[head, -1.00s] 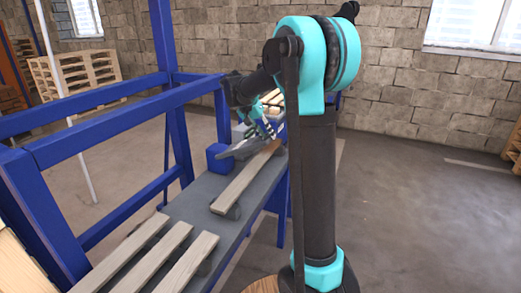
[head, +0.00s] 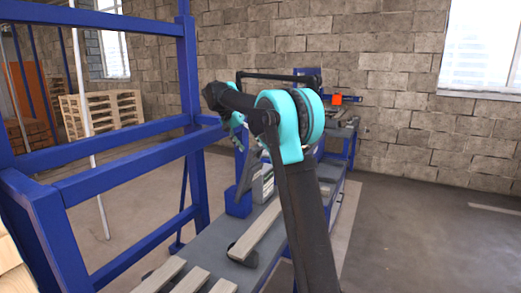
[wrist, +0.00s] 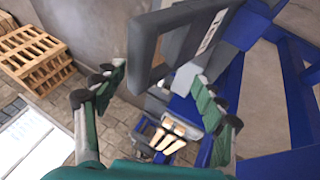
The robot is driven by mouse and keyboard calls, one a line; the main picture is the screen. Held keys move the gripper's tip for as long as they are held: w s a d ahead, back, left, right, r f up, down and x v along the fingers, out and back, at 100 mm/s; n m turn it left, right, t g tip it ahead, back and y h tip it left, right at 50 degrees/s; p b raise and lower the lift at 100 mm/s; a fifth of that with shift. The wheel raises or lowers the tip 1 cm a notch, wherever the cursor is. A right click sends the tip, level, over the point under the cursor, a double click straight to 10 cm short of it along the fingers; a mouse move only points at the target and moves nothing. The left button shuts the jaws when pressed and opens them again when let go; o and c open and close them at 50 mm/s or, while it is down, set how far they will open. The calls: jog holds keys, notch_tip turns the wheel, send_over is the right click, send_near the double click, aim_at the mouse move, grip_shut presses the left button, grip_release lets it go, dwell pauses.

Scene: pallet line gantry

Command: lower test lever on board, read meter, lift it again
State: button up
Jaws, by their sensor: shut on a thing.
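In the wrist view my gripper (wrist: 158,80) has one green finger on each side of a grey loop-shaped handle (wrist: 143,50), which I take as the test lever. The jaws are shut on it; the exact contact is hard to see. Beside it is a grey part with a pale label (wrist: 212,30). In the head view my gripper (head: 238,138) is above the bench, left of my arm. A grey upright piece (head: 256,188) stands below it, partly hidden by my arm. No meter reading is legible.
The grey bench (head: 205,245) carries wooden slats (head: 258,232) and a blue block (head: 238,203). A blue gantry frame (head: 120,178) stands along the left. Stacked pallets (head: 103,112) are at the back left. An orange box (head: 337,99) is at the far end. The right floor is clear.

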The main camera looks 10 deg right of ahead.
jog(key=shift+o, duration=1.2)
jog(key=shift+w+a+f, duration=0.15)
jog(key=shift+w+a, duration=0.25)
jog(key=shift+a, duration=0.35)
jog(key=shift+w+a+f, duration=0.15)
jog(key=shift+w+a, duration=0.2)
jog(key=shift+a, duration=0.4)
jog(key=shift+c, duration=0.2)
jog(key=o, duration=1)
jog(key=shift+a, duration=0.1)
jog(key=shift+c, duration=0.4)
jog(key=shift+w+a, duration=0.1)
